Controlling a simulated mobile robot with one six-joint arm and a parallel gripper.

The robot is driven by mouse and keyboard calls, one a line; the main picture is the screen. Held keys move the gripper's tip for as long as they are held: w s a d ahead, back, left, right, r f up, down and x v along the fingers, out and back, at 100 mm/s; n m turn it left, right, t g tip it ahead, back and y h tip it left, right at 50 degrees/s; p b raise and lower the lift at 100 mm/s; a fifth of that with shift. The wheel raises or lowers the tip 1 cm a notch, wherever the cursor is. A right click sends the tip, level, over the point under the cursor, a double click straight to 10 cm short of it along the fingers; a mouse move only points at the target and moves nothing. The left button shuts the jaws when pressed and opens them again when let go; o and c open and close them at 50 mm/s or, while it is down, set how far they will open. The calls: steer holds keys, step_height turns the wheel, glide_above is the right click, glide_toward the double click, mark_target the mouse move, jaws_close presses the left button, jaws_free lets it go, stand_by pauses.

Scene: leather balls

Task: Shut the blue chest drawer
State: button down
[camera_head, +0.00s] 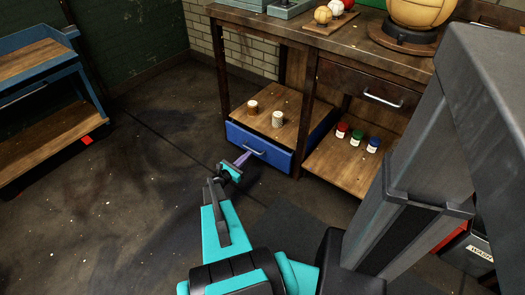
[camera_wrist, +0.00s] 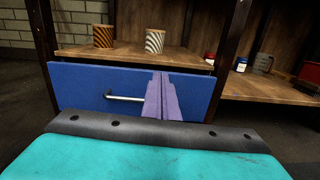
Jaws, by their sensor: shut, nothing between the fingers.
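The blue chest drawer (camera_head: 275,157) sits low under the left part of the workbench, below a wooden shelf. Its blue front fills the middle of the wrist view (camera_wrist: 85,88), with a metal bar handle (camera_wrist: 124,98). A dark gap shows above the front, and how far it stands out is hard to tell. My gripper (camera_head: 243,158) is shut and empty, its purple fingers pointing at the drawer front. In the wrist view the fingers (camera_wrist: 162,97) overlap the front just right of the handle. I cannot tell whether they touch it.
Two striped cups (camera_head: 252,107) (camera_head: 278,119) stand on the shelf above the drawer. Several small paint jars (camera_head: 356,138) stand on the lower right shelf. A blue cart (camera_head: 45,90) is at the left. The dark floor before the drawer is clear.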

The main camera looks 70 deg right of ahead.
mark_target(266, 145)
steer(key=shift+n, duration=0.3)
steer(key=a+f, duration=0.1)
steer(key=f, duration=0.1)
steer(key=a+f, duration=0.1)
steer(key=shift+s+a+f, duration=0.1)
steer(key=shift+a+f, duration=0.05)
steer(key=shift+f, duration=0.25)
steer(key=b+x, duration=0.3)
steer(key=x, duration=1.1)
steer(key=shift+f, duration=0.15)
steer(key=shift+d, duration=0.25)
